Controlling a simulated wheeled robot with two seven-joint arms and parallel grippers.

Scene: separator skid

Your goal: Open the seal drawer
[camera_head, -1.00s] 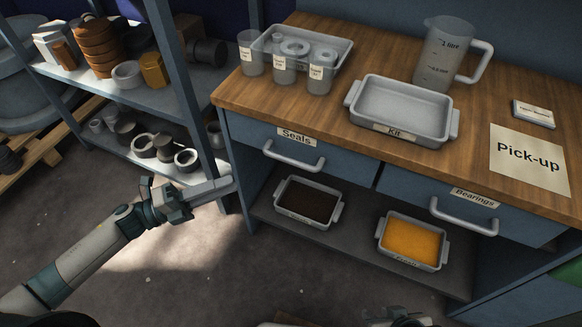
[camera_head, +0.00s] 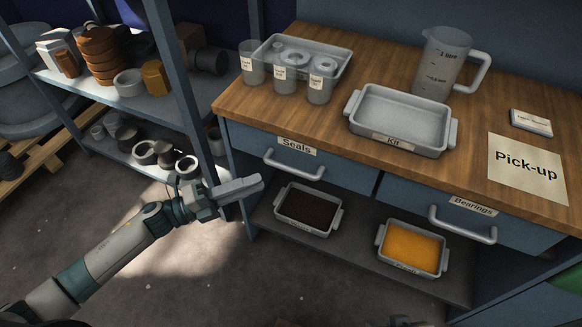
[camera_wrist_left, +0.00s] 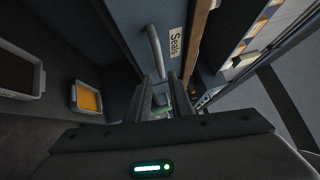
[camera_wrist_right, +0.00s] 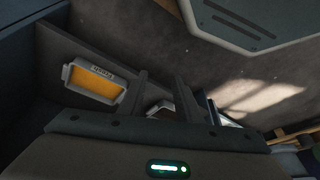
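The seal drawer (camera_head: 337,165) is the left drawer under the wooden top, labelled "Seals", and its front sits flush with the cabinet. Its grey bar handle (camera_head: 294,166) also shows in the left wrist view (camera_wrist_left: 155,52), ahead of the fingers. My left gripper (camera_head: 258,185) is in front of the drawer, to the lower left of the handle and apart from it. In the left wrist view its two fingers stand apart with nothing between them. My right gripper (camera_wrist_right: 160,90) shows two separated fingers, empty, low in front of the bench.
The Bearings drawer (camera_head: 500,222) with its handle is to the right. Trays of dark (camera_head: 308,210) and orange (camera_head: 411,248) material stand on the lower shelf. The blue rack post (camera_head: 190,90) is close behind my left arm. The kit tray (camera_head: 400,120) sits on the bench top.

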